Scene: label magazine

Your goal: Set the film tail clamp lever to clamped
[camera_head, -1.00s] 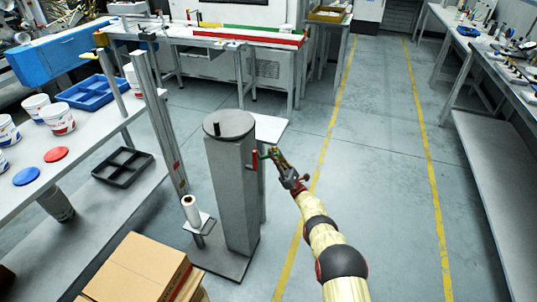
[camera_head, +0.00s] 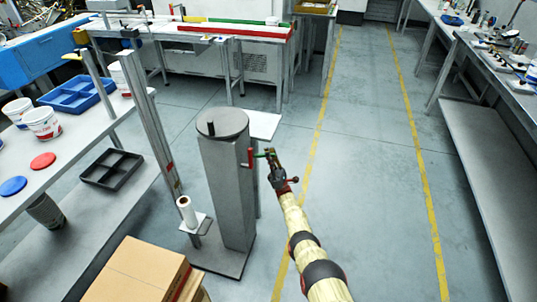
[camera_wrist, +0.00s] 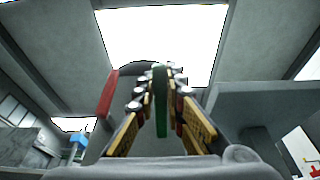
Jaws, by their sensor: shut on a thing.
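A grey column (camera_head: 228,190) with a round top stands on a flat base plate. On its right side are a red lever (camera_head: 250,158) and a green lever (camera_head: 260,154), close together. My gripper (camera_head: 271,156) is at the column's right side, at the green lever. In the wrist view my gripper (camera_wrist: 162,105) is shut on the green lever (camera_wrist: 161,90), which stands upright between the fingers. The red lever (camera_wrist: 107,96) is just left of the fingers there, apart from them. I cannot tell from any marking which lever is the film tail clamp.
A white roll (camera_head: 187,211) stands on a small plate left of the column. Cardboard boxes (camera_head: 138,275) are at front left. A bench with blue and black trays (camera_head: 111,170) is at left. Floor to the right is clear up to another bench (camera_head: 490,160).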

